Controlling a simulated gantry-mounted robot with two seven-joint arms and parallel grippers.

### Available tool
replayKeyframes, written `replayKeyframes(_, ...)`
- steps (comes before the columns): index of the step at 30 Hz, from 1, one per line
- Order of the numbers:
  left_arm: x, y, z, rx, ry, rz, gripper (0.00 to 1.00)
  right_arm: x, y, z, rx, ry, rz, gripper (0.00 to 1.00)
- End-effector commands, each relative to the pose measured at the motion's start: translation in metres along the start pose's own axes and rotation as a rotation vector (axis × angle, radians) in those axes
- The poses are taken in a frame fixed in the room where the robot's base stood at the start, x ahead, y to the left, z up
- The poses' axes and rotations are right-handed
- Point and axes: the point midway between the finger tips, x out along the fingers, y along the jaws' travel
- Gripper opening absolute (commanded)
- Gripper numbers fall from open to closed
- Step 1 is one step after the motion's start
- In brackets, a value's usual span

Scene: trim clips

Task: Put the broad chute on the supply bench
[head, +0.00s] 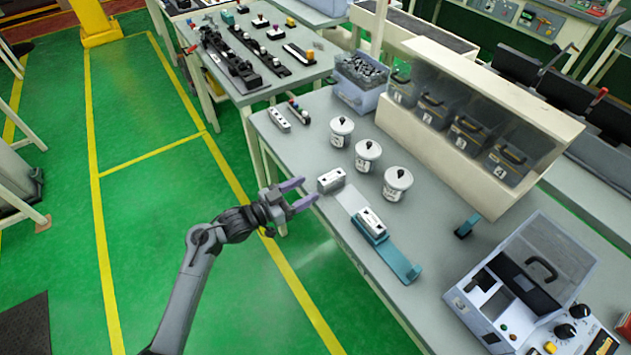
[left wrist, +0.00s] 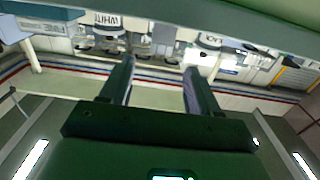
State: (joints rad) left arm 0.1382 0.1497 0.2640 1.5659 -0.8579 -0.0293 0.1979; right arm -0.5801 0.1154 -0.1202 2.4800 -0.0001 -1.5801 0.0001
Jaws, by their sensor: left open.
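No part is clearly marked as the broad chute. A long, flat grey-and-teal piece (head: 402,264) lies along the near edge of the grey bench (head: 300,150), with a small white block (head: 371,221) on it. Another white block (head: 331,180) sits at the bench edge beyond it. My left gripper (head: 300,195) is open and empty, just left of that second block, at the bench's edge. In the left wrist view its two fingers (left wrist: 158,78) stand apart with nothing between them. I cannot tell which bench is the supply bench. My right gripper is not in view.
Several white lidded pots (head: 367,157) stand mid-bench, before a rack of numbered bins (head: 468,132). A blue crate (head: 360,84) stands behind, and a control box (head: 520,285) at the right. Another bench (head: 275,72) with black fixtures stands farther back. Green floor lies open at left.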

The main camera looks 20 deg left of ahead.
Motion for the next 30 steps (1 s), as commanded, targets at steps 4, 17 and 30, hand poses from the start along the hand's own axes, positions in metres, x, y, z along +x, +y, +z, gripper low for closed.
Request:
replayKeyframes(4,-0.012,0.000,0.000,0.002,0.000,0.000,0.61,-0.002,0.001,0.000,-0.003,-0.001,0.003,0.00)
replayKeyframes(17,-0.056,0.035,0.063,0.083,-0.393,-0.182,0.61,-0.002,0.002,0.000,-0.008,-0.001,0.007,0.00)
replayKeyframes(30,-0.221,0.155,0.095,-0.123,-1.097,-0.389,0.61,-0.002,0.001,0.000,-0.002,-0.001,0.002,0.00)
